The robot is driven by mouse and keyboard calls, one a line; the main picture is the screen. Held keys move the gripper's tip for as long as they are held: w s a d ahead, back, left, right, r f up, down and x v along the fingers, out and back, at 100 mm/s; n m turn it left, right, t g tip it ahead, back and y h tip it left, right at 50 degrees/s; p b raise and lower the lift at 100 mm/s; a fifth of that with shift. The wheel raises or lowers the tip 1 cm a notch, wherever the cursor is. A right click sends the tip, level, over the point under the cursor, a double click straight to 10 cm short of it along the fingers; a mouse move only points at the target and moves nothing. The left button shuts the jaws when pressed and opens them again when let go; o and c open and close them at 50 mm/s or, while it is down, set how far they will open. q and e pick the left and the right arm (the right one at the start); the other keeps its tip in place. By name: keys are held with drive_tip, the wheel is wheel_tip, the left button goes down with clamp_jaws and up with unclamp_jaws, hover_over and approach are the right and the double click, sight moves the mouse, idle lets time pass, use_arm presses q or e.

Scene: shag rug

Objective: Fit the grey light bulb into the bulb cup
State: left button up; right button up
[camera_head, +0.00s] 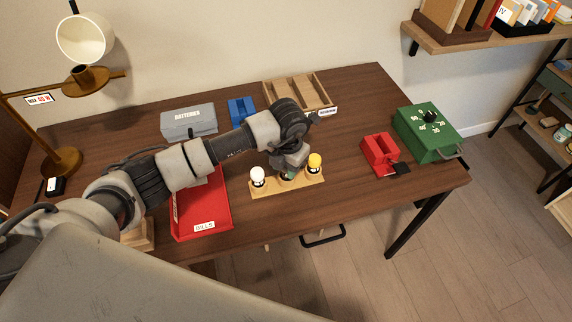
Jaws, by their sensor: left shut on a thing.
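A light wooden bulb holder (263,190) stands near the table's front edge. A white bulb (258,176) sits upright in its left cup, and a yellow bulb (314,161) sits upright in its right cup. My left gripper (288,172) points down over the middle of the holder, between these two bulbs. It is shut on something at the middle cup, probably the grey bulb. The gripper hides most of this spot, so I cannot tell how deep the bulb sits. My right gripper is not in view.
A red tray (205,227) marked BILLS lies left of the holder. Behind are a grey BATTERIES box (190,121), a blue holder (241,110) and a wooden sorter (324,94). A red holder (379,149) and a green box (440,146) stand right. A lamp (84,38) stands left.

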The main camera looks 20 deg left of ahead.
use_arm(q)
drive_tip(key=shift+f, duration=0.3)
drive_tip(key=shift+f, duration=0.1)
drive_tip(key=o, duration=0.9)
drive_tip(key=shift+r, duration=0.2)
drive_tip(key=r, duration=0.5)
drive_tip(key=r+b, duration=0.1)
drive_tip(key=r, duration=0.4)
drive_tip(key=shift+d+r, duration=0.2)
drive_tip(key=shift+r, duration=0.7)
drive_tip(key=shift+s, duration=0.1)
